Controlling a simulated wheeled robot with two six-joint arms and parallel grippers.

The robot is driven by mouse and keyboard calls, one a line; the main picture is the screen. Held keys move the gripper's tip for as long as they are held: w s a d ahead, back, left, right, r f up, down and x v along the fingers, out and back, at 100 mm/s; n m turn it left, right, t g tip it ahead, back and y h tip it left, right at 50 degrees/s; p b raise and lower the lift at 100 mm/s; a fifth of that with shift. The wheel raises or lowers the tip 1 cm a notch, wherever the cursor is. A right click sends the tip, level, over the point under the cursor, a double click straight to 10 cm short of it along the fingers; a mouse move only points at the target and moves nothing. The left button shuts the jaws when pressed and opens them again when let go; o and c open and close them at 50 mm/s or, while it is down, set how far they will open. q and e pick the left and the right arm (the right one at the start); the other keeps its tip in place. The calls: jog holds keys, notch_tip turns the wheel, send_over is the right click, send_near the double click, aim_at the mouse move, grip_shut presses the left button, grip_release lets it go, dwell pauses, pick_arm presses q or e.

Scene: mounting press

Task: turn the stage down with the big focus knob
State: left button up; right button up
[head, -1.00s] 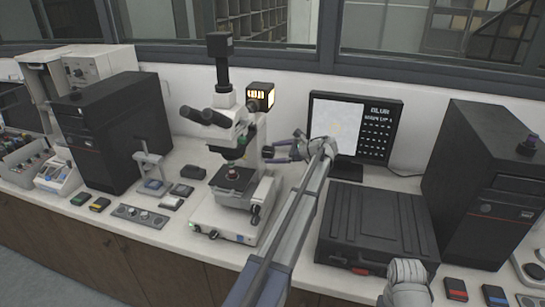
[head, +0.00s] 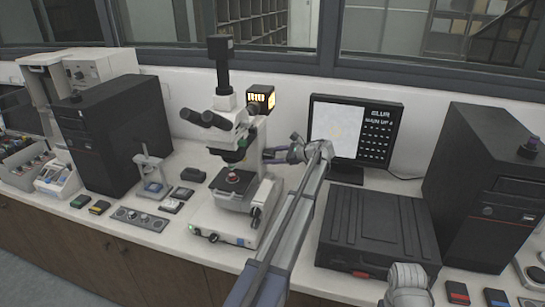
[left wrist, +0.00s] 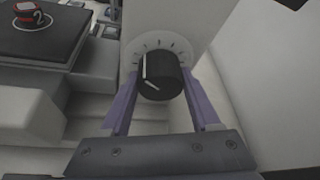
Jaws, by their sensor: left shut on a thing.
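The white microscope (head: 228,130) stands on the bench. Its stage (head: 236,188) carries a small round sample with red on it. The big focus knob (left wrist: 160,76), black with a white pointer line, sits on a dial with tick marks in the left wrist view. My left gripper (head: 268,156) reaches the microscope's right side. In the left wrist view the purple fingers of my left gripper (left wrist: 161,88) are on both sides of the knob, shut on it. In the head view the knob is hidden.
A monitor (head: 350,130) behind my left arm reads BLUR, with smaller text below. A black case (head: 378,228) lies right of the arm. Black towers (head: 112,135) stand at the left and right (head: 485,185). Small boxes and a switch panel (head: 140,218) lie left of the microscope.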

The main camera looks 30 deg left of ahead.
pick_arm(q)
jog(key=shift+c, duration=1.2)
jog(key=shift+f, duration=0.1)
jog(key=n+t+b, duration=0.1)
jog(key=n+y+b, duration=0.1)
jog(key=shift+s+f+n+t, duration=0.15)
jog(key=shift+n+t, duration=0.25)
jog(key=n+t+y+b, duration=0.1)
jog(key=n+b, duration=0.1)
jog(key=n, duration=0.1)
jog(key=shift+b, duration=0.4)
jog(key=shift+n+t+y+b, duration=0.4)
jog(key=shift+n+b, duration=0.25)
jog(key=shift+n, duration=0.25)
jog(key=o, duration=1.4)
jog(key=shift+c, duration=0.2)
